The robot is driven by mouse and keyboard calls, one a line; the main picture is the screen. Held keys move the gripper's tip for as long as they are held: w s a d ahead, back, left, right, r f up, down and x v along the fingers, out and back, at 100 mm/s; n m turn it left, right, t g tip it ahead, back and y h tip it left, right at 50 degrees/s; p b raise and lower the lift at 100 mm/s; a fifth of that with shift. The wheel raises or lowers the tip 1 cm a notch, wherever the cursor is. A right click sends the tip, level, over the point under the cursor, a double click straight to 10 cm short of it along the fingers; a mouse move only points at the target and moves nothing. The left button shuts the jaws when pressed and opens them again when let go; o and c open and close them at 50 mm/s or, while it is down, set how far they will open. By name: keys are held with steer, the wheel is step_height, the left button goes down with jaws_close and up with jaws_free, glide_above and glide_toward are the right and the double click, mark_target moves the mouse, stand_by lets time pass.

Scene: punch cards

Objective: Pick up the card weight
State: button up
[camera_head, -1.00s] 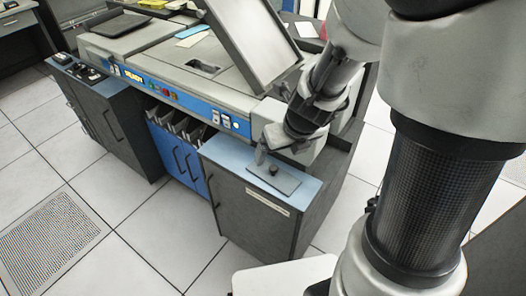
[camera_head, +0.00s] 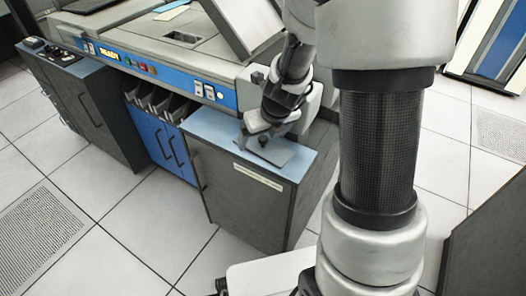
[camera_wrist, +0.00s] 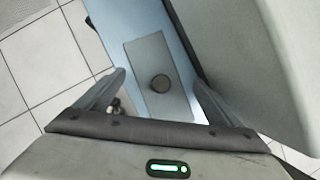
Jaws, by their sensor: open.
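The card weight is a flat grey plate (camera_head: 273,152) with a round dark knob (camera_head: 263,142) on it. It lies on the blue top of a dark cabinet. In the wrist view the plate (camera_wrist: 148,52) and its knob (camera_wrist: 160,83) show between the fingers, a little beyond the fingertips. My gripper (camera_head: 257,138) is open and empty, close above the weight in the head view. In the wrist view my gripper (camera_wrist: 160,85) has a finger on each side of the plate. Whether a fingertip touches anything cannot be told.
The blue cabinet top (camera_head: 212,127) is otherwise clear. A card machine with a blue control panel (camera_head: 150,68) stands behind and left, its slanted grey cover (camera_head: 243,25) beside my arm. Card bins (camera_head: 160,103) sit below the panel. Tiled floor lies in front.

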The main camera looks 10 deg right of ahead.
steer(key=shift+w+f, duration=0.2)
steer(key=shift+f, duration=0.35)
steer(key=shift+r, duration=0.15)
steer(key=c, duration=1.5)
steer(key=shift+s, duration=0.1)
steer(key=shift+c, duration=0.2)
